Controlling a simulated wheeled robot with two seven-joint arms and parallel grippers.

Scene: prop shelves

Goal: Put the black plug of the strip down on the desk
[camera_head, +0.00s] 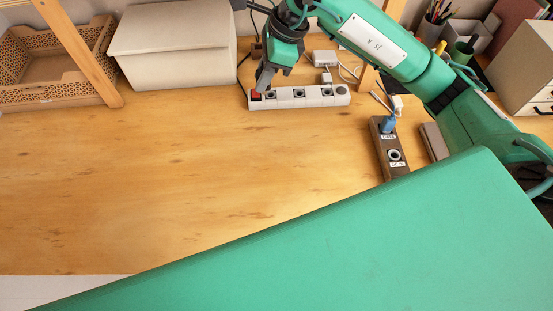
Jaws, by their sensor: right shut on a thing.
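A white power strip (313,97) lies on the wooden desk (180,180) near its back, with a red switch (256,96) at its left end and several dark round sockets. My right gripper (263,84) comes down from above at the strip's left end, just behind the red switch. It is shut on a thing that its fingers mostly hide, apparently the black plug. I cannot tell whether the plug touches the strip. My left gripper is not in view.
A brown strip (392,158) with a blue plug (388,125) stands at the right. A white adapter (325,59) and cables lie behind the white strip. A white box (172,45) and a perforated basket (45,85) stand back left. The desk's left and middle are clear.

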